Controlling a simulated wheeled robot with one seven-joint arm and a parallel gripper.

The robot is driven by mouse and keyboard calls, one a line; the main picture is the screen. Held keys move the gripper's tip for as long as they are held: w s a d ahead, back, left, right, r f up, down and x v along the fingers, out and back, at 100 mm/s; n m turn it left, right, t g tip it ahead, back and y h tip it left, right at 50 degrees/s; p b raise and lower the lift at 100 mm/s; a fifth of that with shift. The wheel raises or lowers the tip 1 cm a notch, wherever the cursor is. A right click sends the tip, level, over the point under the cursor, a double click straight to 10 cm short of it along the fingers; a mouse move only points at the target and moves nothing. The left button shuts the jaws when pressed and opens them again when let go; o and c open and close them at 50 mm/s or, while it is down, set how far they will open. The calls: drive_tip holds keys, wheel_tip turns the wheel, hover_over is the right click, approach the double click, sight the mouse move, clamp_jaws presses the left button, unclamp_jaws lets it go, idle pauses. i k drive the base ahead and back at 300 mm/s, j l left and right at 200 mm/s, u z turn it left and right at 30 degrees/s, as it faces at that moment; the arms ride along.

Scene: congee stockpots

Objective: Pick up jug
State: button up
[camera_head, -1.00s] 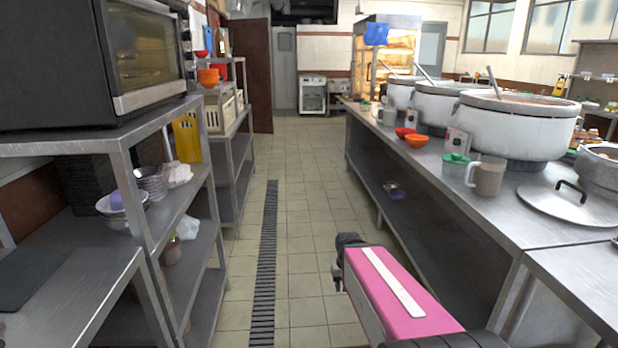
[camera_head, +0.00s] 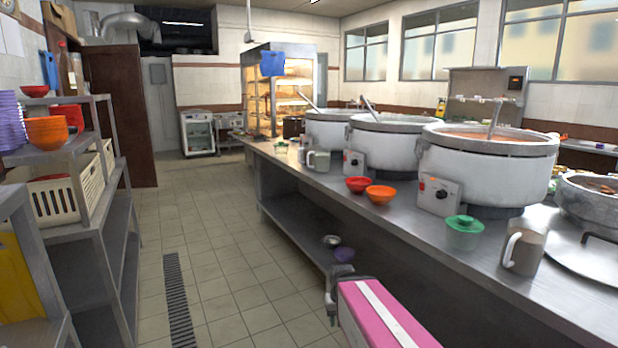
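A beige-grey jug with a light handle on its left (camera_head: 525,252) stands upright on the steel counter (camera_head: 440,262) at the right. A similar handled jug or mug (camera_head: 319,161) stands farther back on the same counter. I cannot tell from the frame which one is the task's jug. My pink arm link with a white stripe shows at the bottom centre, beside the counter's front edge. A grey joint shows at its far end. No gripper fingers can be made out, and nothing of my arm touches either jug.
Large white stockpots (camera_head: 486,168) line the counter. Shelving (camera_head: 90,225) stands left. The tiled aisle (camera_head: 215,240) between is clear.

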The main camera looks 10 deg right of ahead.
sight(322, 156)
drive_tip(key=i+j+z, duration=0.25)
drive_tip(key=i+j, duration=0.3)
drive_tip(key=i+j+u, duration=0.1)
drive_tip(key=i+j, duration=1)
drive_tip(key=i, duration=0.3)
drive_tip(key=j+u, duration=0.05)
